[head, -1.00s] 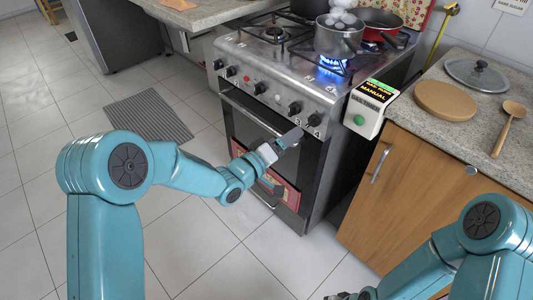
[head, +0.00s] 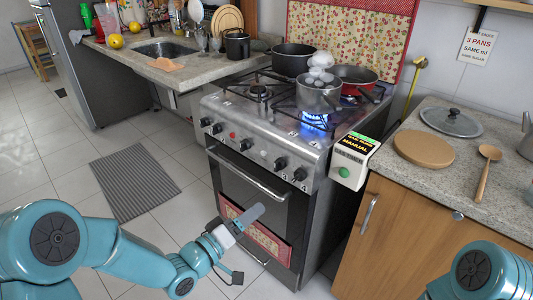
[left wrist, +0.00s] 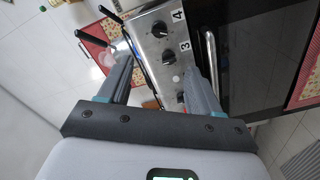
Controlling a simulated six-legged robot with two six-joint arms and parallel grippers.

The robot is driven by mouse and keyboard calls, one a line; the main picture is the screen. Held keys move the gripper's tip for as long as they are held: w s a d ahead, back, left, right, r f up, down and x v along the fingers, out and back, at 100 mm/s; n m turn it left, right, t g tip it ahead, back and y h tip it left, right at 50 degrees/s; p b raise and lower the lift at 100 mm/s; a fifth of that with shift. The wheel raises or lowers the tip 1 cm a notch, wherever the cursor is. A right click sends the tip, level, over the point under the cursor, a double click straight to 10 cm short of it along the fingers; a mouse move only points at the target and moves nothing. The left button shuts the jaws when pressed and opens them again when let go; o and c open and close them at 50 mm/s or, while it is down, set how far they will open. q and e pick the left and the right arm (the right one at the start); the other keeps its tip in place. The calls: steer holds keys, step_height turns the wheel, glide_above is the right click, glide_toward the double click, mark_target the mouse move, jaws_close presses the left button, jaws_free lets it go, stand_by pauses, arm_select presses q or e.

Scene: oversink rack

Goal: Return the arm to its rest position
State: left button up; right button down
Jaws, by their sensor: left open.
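My left gripper (head: 246,243) is open and empty. In the head view it is in front of the oven door (head: 262,195), below the knob panel (head: 250,148), apart from the knobs. In the left wrist view its two spread fingers (left wrist: 158,70) show with the stove's knobs (left wrist: 160,30) beyond them and nothing between the pads. My left arm (head: 130,250) reaches in low from the left. Part of my right arm (head: 478,272) shows at the lower right; its gripper is out of the picture.
The stove has a lit burner (head: 315,121) under a steel pot (head: 320,97), with a black pot (head: 292,61) and red pan (head: 353,78) behind. A wooden cabinet (head: 400,235) stands right. The floor left is clear around a grey mat (head: 135,185).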

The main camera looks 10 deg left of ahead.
arm_select(q)
steer(key=s+f+g+y, duration=0.25)
steer(key=s+f, duration=0.25)
steer(key=f, duration=0.4)
steer(key=s+a+f+n+g+y, duration=0.15)
steer(key=s+f+g, duration=0.3)
steer(key=f, duration=0.45)
steer(key=s+f+g+y, duration=0.2)
steer(key=s+f, duration=0.4)
steer(key=f, duration=0.3)
steer(key=s+f+m+g, duration=0.3)
steer(key=s+m+g, duration=0.15)
steer(key=s, duration=0.55)
step_height(320, 180, up, 17)
steer(key=p, duration=1.6)
steer(key=shift+a+g+y, duration=0.25)
steer(key=shift+g+y, duration=0.05)
steer(key=shift+g, duration=0.05)
stand_by(1.6)
